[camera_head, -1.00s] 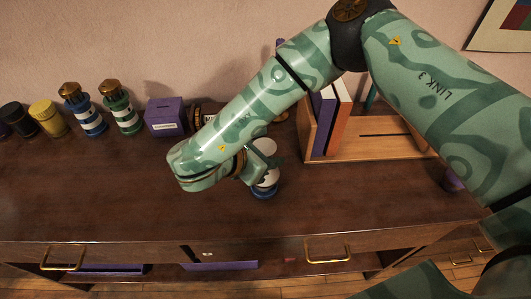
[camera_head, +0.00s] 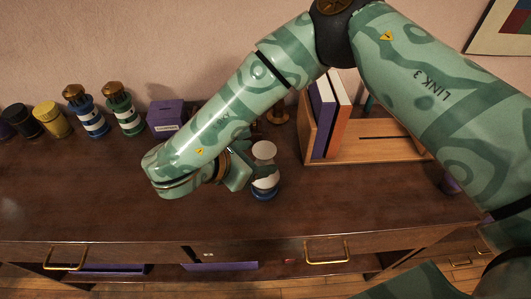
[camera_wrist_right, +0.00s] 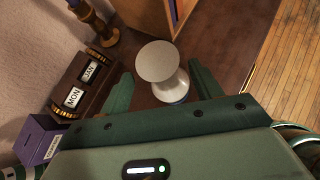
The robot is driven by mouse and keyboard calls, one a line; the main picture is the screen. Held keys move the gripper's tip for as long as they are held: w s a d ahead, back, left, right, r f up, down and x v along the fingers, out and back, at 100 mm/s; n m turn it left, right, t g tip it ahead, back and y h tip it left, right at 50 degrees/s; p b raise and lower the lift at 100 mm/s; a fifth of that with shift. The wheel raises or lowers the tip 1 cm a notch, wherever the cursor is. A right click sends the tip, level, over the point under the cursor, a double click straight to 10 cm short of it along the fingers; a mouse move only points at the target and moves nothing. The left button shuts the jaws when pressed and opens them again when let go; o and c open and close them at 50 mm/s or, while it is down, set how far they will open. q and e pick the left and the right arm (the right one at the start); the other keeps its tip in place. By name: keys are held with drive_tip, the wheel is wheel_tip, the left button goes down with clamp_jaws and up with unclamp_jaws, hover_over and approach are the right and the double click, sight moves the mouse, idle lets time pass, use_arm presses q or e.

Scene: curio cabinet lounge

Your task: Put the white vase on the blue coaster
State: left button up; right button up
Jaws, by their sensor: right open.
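The white vase (camera_head: 264,152) stands upright on the blue coaster (camera_head: 265,195), near the middle of the dark wooden cabinet top. In the right wrist view the vase (camera_wrist_right: 158,62) shows its round white top ahead of and between the spread fingers. My right gripper (camera_head: 244,165) is open, just left of the vase in the head view, with clear space opening between its palm and the vase. The fingers partly overlap the vase's left side in the head view, so I cannot tell contact there. My left gripper is out of view.
A wooden book holder (camera_head: 370,150) stands behind and right. A purple box (camera_head: 166,117), striped lighthouse-like figures (camera_head: 125,115) and a yellow jar (camera_head: 50,120) line the back left. A day calendar (camera_wrist_right: 84,85) stands near the gripper. The front of the top is clear.

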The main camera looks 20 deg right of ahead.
drive_tip(key=v, duration=0.7)
drive_tip(key=shift+s+a+r+p, duration=0.2)
drive_tip(key=shift+r+p, duration=0.05)
drive_tip(key=shift+p, duration=0.1)
